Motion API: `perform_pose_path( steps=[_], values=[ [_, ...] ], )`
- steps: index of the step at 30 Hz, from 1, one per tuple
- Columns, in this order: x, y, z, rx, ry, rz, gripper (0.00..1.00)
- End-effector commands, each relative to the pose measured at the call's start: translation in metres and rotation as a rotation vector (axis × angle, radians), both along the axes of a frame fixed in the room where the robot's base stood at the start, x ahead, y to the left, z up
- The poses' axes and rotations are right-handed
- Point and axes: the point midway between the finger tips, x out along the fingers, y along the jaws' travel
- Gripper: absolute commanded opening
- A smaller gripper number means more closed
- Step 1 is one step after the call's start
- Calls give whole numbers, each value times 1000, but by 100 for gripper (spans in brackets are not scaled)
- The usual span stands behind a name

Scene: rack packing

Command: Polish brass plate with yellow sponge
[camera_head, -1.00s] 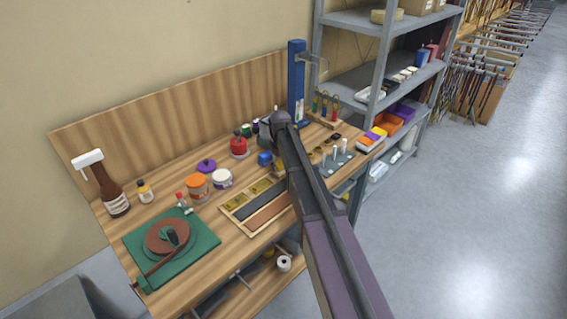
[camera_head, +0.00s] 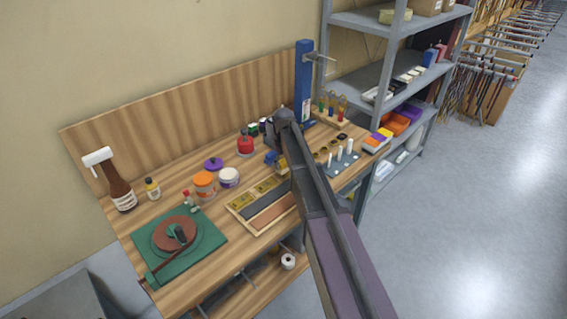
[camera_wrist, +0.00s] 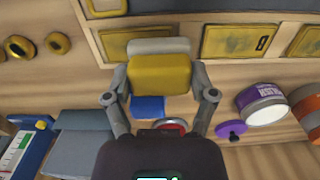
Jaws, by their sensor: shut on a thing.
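In the wrist view my gripper (camera_wrist: 159,80) is shut on a yellow sponge (camera_wrist: 160,76), a yellow block with a grey layer along its far side. The sponge is over the near edge of a shallow wooden tray holding brass plates. One brass plate (camera_wrist: 130,40) is partly hidden behind the sponge. Another brass plate (camera_wrist: 235,41) is clear beside it, with a small dark mark at one end. I cannot tell whether the sponge touches a plate. In the head view the tray (camera_head: 243,229) is on the bench, and my arm hides most of the gripper and sponge.
A white jar (camera_wrist: 262,105) and a purple lid (camera_wrist: 231,128) lie to the right in the wrist view. A blue block (camera_wrist: 148,106) is just behind the sponge. A green mat with a round disc (camera_head: 181,249) fills the bench's left end. A grey shelf (camera_head: 365,19) stands right of the bench.

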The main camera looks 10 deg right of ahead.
Motion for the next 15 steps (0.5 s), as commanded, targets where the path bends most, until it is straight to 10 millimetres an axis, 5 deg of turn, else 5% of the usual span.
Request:
perform_pose_path(
  steps=[15],
  values=[
    [0,0,40,0,0,0,35]
  ],
)
